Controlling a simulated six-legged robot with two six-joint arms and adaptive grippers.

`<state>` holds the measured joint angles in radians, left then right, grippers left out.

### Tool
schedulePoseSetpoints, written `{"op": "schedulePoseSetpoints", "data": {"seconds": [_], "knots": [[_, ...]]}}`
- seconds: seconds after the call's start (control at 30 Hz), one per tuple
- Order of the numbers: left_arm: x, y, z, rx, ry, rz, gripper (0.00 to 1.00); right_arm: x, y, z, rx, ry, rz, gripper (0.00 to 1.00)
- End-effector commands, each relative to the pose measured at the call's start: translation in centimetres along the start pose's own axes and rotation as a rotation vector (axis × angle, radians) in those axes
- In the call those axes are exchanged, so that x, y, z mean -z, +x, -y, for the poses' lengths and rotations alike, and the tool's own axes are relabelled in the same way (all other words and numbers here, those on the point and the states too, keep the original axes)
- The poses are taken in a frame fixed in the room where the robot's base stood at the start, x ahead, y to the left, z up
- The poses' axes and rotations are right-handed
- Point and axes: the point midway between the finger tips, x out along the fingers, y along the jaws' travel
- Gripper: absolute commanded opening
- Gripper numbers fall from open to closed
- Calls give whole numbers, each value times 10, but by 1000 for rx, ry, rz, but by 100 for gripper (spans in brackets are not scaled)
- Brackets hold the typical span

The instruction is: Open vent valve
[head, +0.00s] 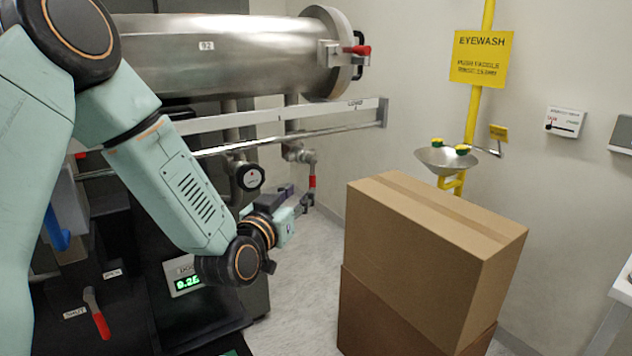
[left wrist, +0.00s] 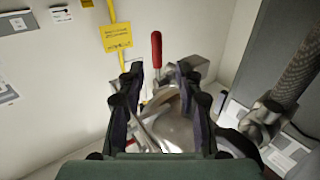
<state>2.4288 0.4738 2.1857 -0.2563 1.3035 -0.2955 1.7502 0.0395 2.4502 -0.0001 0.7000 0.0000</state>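A small valve with a red lever (head: 312,182) hangs on the metal piping below the large steel cylinder in the head view. Its lever points down. A red lever (left wrist: 156,50) on a metal fitting (left wrist: 188,70) also shows in the left wrist view, just beyond the fingertips; it looks like the same valve. My left gripper (head: 306,203) is close to this valve in the head view. Its fingers (left wrist: 156,80) are apart with a gap between them, and nothing is visibly gripped. I cannot read a label naming the vent valve. My right gripper is not in view.
Stacked cardboard boxes (head: 430,250) stand right of my left gripper. A steel cylinder (head: 220,55) and rail (head: 270,118) lie above. Another red lever (head: 97,313) sits between SHUT and OPEN labels. An eyewash bowl (head: 445,160) is behind the boxes.

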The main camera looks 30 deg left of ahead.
Motion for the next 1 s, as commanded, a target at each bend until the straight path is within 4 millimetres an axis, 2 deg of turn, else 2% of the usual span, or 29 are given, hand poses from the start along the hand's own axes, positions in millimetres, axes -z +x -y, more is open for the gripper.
{"op": "schedulePoseSetpoints", "data": {"seconds": [0.3,0.5,0.87,1.0], "knots": [[0,46,-2,-2,3,0,35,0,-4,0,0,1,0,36],[0,66,-2,-2,1,2,35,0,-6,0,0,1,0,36],[0,73,-2,-4,-1,2,35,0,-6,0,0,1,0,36],[0,73,-2,-3,-1,2,25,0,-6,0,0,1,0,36]]}}
